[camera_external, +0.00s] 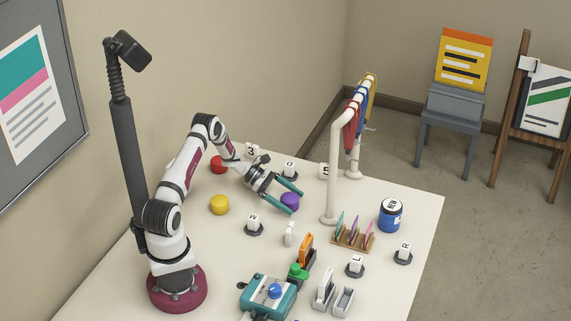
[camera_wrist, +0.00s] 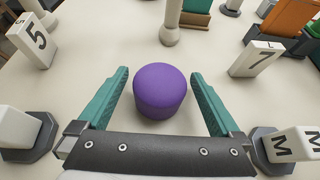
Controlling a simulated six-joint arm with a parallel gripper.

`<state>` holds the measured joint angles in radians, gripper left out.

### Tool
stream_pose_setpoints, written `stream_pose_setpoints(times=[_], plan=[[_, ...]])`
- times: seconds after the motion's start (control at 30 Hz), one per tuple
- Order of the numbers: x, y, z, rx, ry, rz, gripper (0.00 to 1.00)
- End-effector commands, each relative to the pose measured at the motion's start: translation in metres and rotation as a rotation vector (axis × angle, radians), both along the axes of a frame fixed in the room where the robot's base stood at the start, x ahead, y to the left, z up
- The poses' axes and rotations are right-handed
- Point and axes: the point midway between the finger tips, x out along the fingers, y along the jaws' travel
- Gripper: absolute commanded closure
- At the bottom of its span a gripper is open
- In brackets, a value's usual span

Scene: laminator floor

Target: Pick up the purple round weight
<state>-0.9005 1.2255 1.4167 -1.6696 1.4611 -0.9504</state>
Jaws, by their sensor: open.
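The purple round weight (camera_external: 290,201) is a short cylinder standing on the white table. In the wrist view the purple round weight (camera_wrist: 161,90) sits midway between the two teal fingers, near their tips. My gripper (camera_external: 295,200) is open, with one finger on each side of the weight. In the wrist view my gripper (camera_wrist: 159,75) shows a clear gap between each finger and the weight. I cannot tell exactly how far the fingertips are above the table.
A yellow weight (camera_external: 219,204) and a red weight (camera_external: 218,164) stand to the left. A cream post (camera_wrist: 170,25) rises just beyond the purple weight. Number blocks 5 (camera_wrist: 34,38) and 7 (camera_wrist: 257,58) flank it, and an M block (camera_wrist: 296,143) is near the right finger.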

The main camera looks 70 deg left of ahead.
Motion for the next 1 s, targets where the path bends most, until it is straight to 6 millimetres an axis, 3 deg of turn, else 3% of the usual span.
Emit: stream_pose_setpoints(times=[0.1, 0.63, 1.0], plan=[[-0.0002, 0.0003, 0.0003, 0.000, 0.000, 0.000, 0.04], [-0.0004, 0.0006, 0.0006, 0.001, -0.001, 0.000, 0.99], [-0.0001, 0.0011, 0.0064, 0.002, -0.002, 0.000, 1.00]])
